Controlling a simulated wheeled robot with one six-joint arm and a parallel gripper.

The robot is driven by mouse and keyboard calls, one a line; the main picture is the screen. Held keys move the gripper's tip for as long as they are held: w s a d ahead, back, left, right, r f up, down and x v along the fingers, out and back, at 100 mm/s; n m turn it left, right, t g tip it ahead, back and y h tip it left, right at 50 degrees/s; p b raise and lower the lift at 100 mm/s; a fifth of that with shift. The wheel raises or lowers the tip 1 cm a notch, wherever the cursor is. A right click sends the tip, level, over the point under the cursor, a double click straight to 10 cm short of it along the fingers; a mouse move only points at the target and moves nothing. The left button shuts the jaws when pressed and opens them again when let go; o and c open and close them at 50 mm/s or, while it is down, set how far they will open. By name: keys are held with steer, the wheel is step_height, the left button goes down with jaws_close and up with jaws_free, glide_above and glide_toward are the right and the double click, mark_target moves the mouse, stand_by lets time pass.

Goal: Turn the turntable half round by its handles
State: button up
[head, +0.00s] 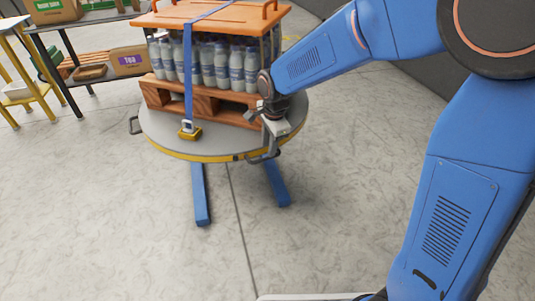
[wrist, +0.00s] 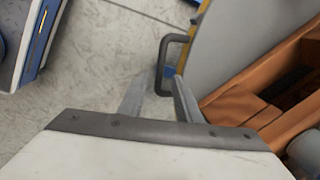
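The turntable (head: 160,132) is a round grey disc with a yellow rim on blue legs. It also shows in the wrist view (wrist: 218,55). A near handle (head: 262,158), a dark bent bar, sticks out from the rim by my gripper (head: 268,142). Another handle (head: 134,125) is at the rim's left. In the wrist view my gripper (wrist: 161,80) has its two fingers apart, with the bar of the near handle (wrist: 162,60) between them. Gaps show on both sides of the bar. The fingertips are partly hidden in the head view.
On the turntable stands a wooden pallet (head: 222,108) of bottles (head: 220,65) under an orange lid (head: 215,15), with a blue strap (head: 188,80) and yellow buckle (head: 189,131). A shelf with boxes (head: 129,60) and a yellow stand (head: 38,92) are at left. The front floor is clear.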

mark_target(267, 157)
steer(key=shift+w+a+f, duration=0.1)
steer(key=shift+w+f, duration=0.05)
steer(key=shift+f, duration=0.75)
steer(key=shift+w+a+f, duration=0.1)
steer(key=shift+w+f, duration=0.1)
steer(key=shift+f, duration=0.65)
steer(key=shift+w+a+f, duration=0.1)
steer(key=shift+w+f, duration=0.05)
steer(key=shift+f, duration=0.75)
jaws_close()
